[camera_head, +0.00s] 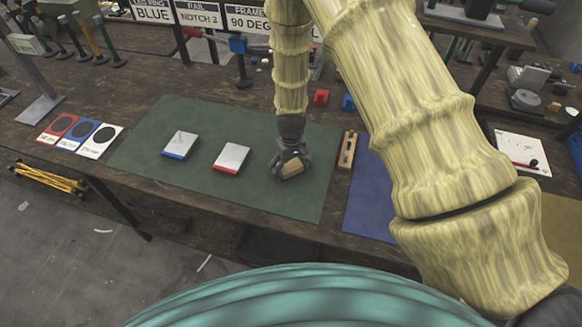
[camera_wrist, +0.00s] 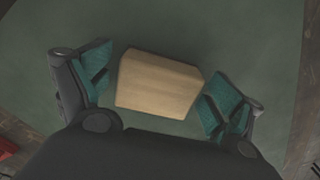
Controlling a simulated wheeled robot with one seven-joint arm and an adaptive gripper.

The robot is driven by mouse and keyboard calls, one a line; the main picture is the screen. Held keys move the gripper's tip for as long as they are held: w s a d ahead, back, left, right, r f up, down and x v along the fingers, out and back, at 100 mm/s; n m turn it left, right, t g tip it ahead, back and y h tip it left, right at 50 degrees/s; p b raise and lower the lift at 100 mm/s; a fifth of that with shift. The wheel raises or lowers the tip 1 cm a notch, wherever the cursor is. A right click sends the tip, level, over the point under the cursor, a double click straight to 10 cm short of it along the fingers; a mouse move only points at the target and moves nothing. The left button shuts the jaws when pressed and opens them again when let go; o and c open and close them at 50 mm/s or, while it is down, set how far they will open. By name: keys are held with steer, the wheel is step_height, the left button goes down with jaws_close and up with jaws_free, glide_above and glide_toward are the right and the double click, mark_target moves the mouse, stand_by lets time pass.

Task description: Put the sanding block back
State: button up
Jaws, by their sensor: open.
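A tan wooden block (camera_head: 292,171), which looks like the sanding block, is at the right part of the green mat (camera_head: 255,200). In the wrist view the wooden block (camera_wrist: 158,84) sits between my two teal-padded fingers, slightly tilted, with a gap visible on either side. My gripper (camera_head: 291,164) is open around it, pointing down; it also shows in the wrist view (camera_wrist: 160,92). The block's underside is hidden, so I cannot tell its exact contact with the mat.
Two pale blocks, one blue-edged (camera_head: 180,145) and one red-edged (camera_head: 231,157), lie left on the mat. A wooden slotted piece (camera_head: 347,150) lies right of it, beside a blue mat (camera_head: 370,200). Red (camera_head: 321,97) and blue (camera_head: 348,103) parts stand behind. The mat's front is clear.

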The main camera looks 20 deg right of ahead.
mark_target(291, 166)
step_height(291, 166, up, 12)
steer(key=b, duration=0.4)
steer(key=shift+r, duration=0.15)
stand_by(0.6)
